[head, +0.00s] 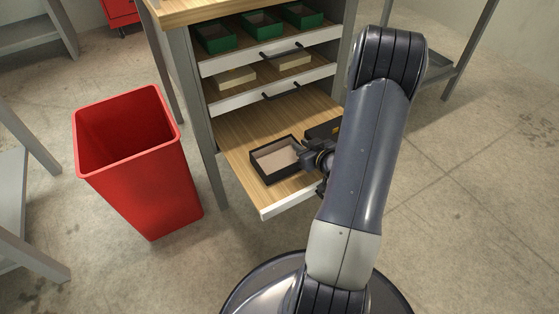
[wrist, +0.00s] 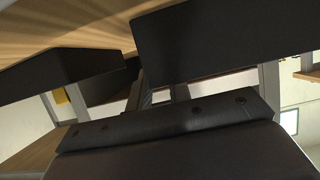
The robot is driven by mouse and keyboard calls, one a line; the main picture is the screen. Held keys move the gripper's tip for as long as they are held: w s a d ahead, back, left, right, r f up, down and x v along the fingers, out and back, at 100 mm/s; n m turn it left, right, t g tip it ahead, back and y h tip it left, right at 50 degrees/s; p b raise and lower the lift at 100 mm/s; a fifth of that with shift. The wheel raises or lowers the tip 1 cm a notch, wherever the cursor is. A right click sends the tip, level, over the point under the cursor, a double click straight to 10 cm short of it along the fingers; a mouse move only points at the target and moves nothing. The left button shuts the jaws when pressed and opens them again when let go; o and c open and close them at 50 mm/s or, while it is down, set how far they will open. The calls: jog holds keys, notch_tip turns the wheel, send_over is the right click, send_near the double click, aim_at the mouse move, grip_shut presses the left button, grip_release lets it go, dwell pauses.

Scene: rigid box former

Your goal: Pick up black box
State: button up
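An open-topped black box (head: 260,170) with a beige inside sits on the wooden bottom of the pulled-out lowest drawer (head: 235,135). A second black box (head: 322,131) lies behind it to the right, partly hidden by my arm. My gripper (head: 308,157) is low in the drawer at the right side of the front box. I cannot tell if it touches that box. The wrist view shows two dark blocks, one at left and one at right, near the wood, above my gripper's body. Whether the fingers are open or shut is not clear.
Two drawers above hold green bins (head: 262,24) and beige boxes (head: 294,61), with black handles (head: 281,89). A red bin (head: 150,170) stands on the floor left of the cabinet. The drawer's left part is clear. Grey shelving stands at the left and back right.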

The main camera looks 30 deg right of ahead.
grip_shut()
